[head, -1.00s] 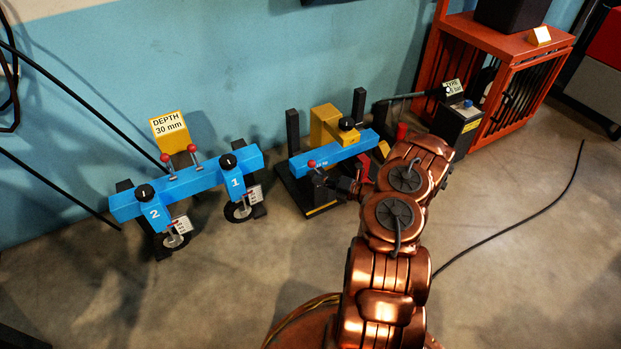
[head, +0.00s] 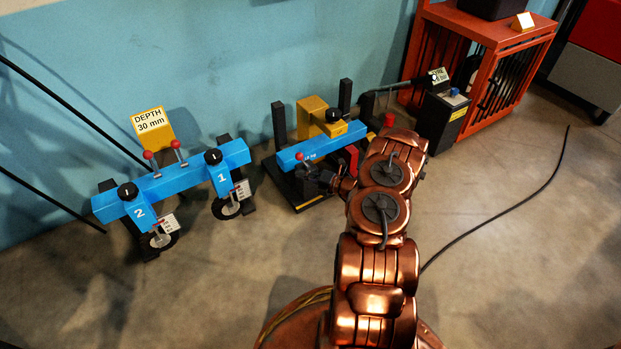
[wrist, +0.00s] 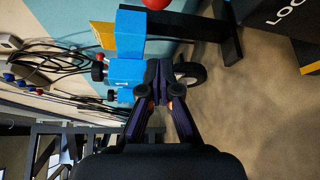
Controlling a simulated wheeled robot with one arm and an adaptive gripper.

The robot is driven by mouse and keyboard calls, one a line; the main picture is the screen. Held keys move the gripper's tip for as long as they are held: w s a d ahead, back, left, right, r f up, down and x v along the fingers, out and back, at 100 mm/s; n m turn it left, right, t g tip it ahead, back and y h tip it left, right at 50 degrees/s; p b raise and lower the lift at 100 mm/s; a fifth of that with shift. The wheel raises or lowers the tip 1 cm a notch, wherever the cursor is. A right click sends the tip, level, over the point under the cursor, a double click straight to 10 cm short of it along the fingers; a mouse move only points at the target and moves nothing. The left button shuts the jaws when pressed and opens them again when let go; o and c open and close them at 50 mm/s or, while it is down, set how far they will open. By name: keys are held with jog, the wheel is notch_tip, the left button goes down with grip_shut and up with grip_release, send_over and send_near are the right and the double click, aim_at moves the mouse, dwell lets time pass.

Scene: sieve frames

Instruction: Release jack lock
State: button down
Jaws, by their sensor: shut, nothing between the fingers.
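A blue beam (head: 330,142) lies across a dark stand in the middle of the head view. A small lever with a red ball (head: 299,157) stands at its left end, and a red ball (wrist: 156,3) shows at the top edge of the wrist view. My gripper (head: 308,180) is just below that beam end, close to the red ball and apart from it. I cannot tell which part is the jack lock.
A second blue beam (head: 172,182) with dials and wheels stands left, by a yellow sign (head: 152,120) reading "DEPTH 30 mm". A dark box (head: 443,115) and an orange cage (head: 490,30) stand right. A black cable (head: 500,218) crosses otherwise clear floor.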

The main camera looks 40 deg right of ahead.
aim_at(303, 161)
jog(key=shift+w+d+r+b, duration=0.1)
jog(key=shift+w+d+b, duration=0.3)
jog(key=shift+w, duration=0.45)
jog(key=shift+w+d+r+b, duration=0.1)
jog(key=shift+w+d+b, duration=0.1)
jog(key=shift+w+b, duration=0.55)
jog(key=shift+w+d+b, duration=0.3)
jog(key=shift+w+b, duration=0.1)
jog(key=shift+w, duration=0.55)
